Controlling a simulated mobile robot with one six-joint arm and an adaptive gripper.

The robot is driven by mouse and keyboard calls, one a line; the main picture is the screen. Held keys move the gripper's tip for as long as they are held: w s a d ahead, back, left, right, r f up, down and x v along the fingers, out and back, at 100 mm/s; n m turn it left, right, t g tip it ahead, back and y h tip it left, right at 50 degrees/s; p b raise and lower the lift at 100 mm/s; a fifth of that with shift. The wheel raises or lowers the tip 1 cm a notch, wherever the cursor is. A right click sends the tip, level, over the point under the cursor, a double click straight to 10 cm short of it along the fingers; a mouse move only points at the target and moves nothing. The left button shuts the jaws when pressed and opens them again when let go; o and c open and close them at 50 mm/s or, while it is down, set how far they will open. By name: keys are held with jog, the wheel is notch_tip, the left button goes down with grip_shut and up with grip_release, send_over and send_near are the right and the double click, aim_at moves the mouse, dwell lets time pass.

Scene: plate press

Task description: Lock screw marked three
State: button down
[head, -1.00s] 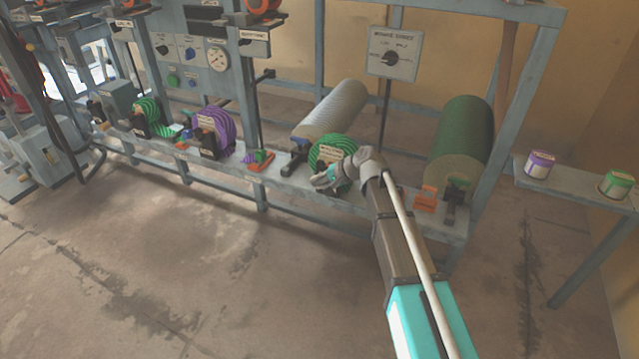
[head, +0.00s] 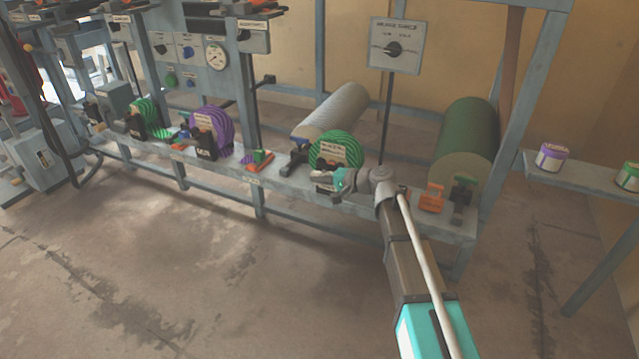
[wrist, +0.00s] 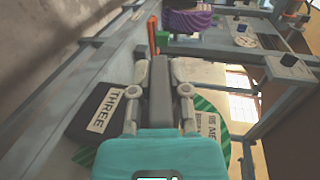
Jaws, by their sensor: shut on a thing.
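A black block (wrist: 98,112) with a white label reading THREE stands beside a green striped disc (head: 338,147) on the grey rail. A grey bar (wrist: 160,92), which looks like the handle of the screw, runs next to this block. My gripper (wrist: 159,80) is shut on the grey bar, with one finger on each side of it. In the head view my gripper (head: 335,182) is low in front of the disc and hides part of the block and the bar. Much of the disc is behind my gripper in the wrist view.
A purple disc (head: 212,130) and an orange-based piece (head: 259,160) stand to the left on the rail (head: 235,178). A grey roller (head: 335,110) is behind. A green roller (head: 465,130) and orange piece (head: 431,197) are to the right. The floor in front is clear.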

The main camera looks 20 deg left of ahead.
jog(key=c, duration=0.6)
grip_release()
jog(key=shift+r+h+p, duration=0.15)
jog(key=shift+h+p, duration=0.45)
jog(key=shift+p, duration=0.55)
jog(key=shift+h+p, duration=0.5)
jog(key=shift+p, duration=0.2)
jog(key=h+p, duration=0.3)
jog(key=p, duration=0.1)
jog(key=shift+g, duration=0.4)
jog(key=p+v, duration=1)
jog(key=v, duration=0.4)
jog(key=s+d+f+t+h+p, duration=0.1)
jog(key=s+d+h, duration=0.2)
jog(key=d, duration=0.6)
jog(key=s+d+f+t+h+p, duration=0.1)
jog(key=s+d+h, duration=0.3)
jog(key=d, duration=0.5)
jog(key=shift+s+h+p, duration=0.3)
jog(key=shift+s, duration=0.1)
